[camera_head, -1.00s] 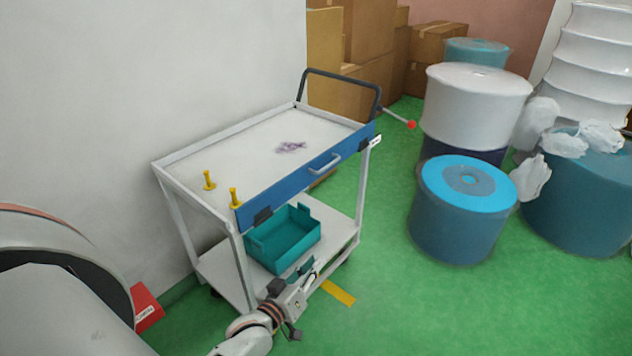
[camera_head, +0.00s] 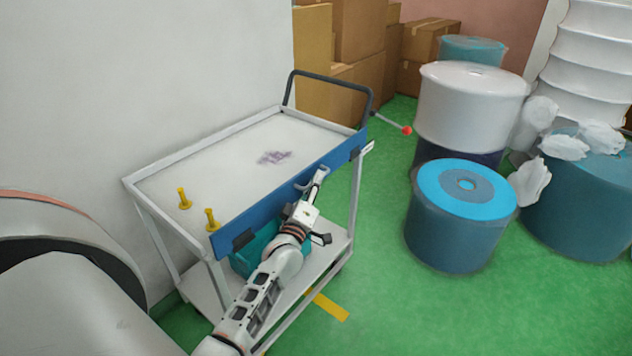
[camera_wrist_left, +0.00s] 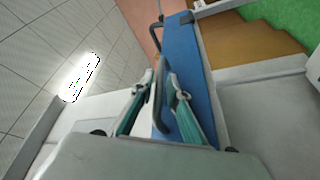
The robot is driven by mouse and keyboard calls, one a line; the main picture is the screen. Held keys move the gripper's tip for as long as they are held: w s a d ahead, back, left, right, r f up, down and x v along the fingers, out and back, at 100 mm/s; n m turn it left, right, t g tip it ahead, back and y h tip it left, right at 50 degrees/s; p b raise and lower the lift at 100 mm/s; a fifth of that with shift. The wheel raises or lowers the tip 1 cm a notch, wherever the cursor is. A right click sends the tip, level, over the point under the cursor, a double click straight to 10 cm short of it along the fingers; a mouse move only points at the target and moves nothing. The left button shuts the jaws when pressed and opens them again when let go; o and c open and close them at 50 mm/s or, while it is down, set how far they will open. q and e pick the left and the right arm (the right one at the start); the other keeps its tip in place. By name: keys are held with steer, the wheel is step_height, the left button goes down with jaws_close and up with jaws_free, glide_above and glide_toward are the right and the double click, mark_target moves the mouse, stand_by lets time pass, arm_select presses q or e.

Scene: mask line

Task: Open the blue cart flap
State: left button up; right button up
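The blue flap (camera_head: 262,210) is the long strip along the near side of the cart top. It hangs upright against that side. Its grey handle (camera_head: 301,187) is partly hidden by my left gripper (camera_head: 319,177), which is at the flap's front. In the left wrist view the flap (camera_wrist_left: 180,48) runs away from me, with the dark handle (camera_wrist_left: 158,105) standing off it. The teal-lined fingers of my left gripper (camera_wrist_left: 160,79) are apart, one on each side of the handle. A gap shows between handle and right finger. My right gripper is out of view.
The white cart top (camera_head: 225,160) carries two yellow pegs (camera_head: 184,198). A teal bin (camera_head: 250,255) sits on the lower shelf, partly behind my left arm. A blue-topped drum (camera_head: 462,225) stands on the green floor to the right. Boxes (camera_head: 345,45) are stacked behind.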

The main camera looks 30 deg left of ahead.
arm_select(q)
steer(key=shift+w, duration=0.15)
jaws_close()
